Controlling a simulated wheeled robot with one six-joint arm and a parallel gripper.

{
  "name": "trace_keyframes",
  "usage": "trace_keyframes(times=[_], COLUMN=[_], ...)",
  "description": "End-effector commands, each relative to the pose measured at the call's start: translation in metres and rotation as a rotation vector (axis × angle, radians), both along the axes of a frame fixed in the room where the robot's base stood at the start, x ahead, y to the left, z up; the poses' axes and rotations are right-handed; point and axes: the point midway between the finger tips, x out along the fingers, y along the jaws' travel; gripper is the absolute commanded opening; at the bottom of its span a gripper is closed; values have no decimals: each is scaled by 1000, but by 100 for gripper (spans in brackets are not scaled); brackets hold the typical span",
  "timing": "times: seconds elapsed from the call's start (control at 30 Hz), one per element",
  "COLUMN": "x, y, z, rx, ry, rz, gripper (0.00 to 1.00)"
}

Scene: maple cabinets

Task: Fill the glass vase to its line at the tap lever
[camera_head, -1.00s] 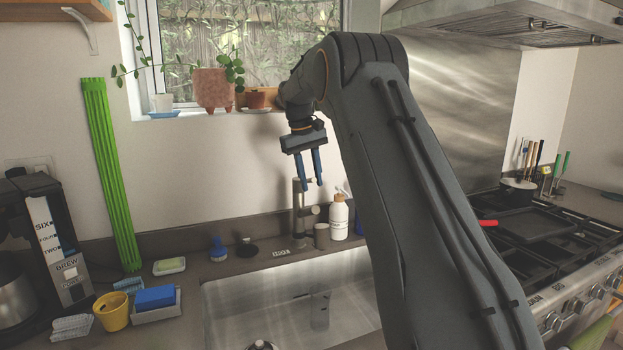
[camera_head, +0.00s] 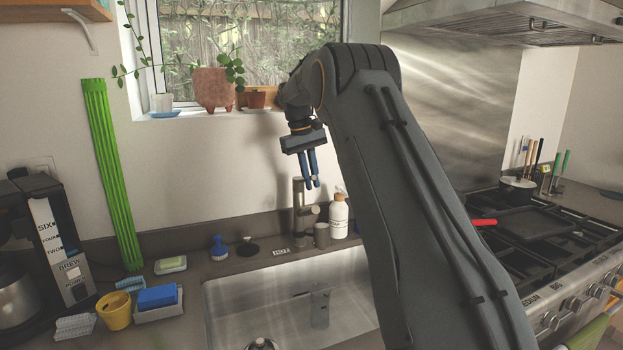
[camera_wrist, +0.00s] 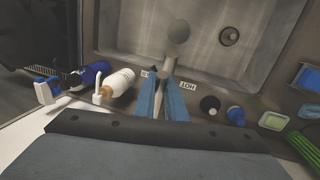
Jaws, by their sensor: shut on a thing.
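The clear glass vase (camera_head: 320,307) stands in the sink. Its line and water level are too faint to tell.
The sink (camera_head: 230,300) has a drain (camera_wrist: 228,36). A white soap bottle (camera_head: 339,217) and a grey cup (camera_head: 321,236) stand right of the tap. A HOT label (camera_wrist: 188,86) lies by it. A blue brush (camera_head: 218,248) and a soap dish (camera_head: 171,265) are to the left.

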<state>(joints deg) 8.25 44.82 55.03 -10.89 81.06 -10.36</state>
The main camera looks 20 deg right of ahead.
Motion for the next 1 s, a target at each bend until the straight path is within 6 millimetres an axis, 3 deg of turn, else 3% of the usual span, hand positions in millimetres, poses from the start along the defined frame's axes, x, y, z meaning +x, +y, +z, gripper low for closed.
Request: trace_keyframes(times=[0.47,0.5,0.6,1.0], x=[-1,-1,-1,0], y=[0,0,0,1], z=[7,7,7,12], rx=[0,0,0,0], ry=[48,48,48,46], rz=[0,0,0,1], gripper=[0,12,29,30])
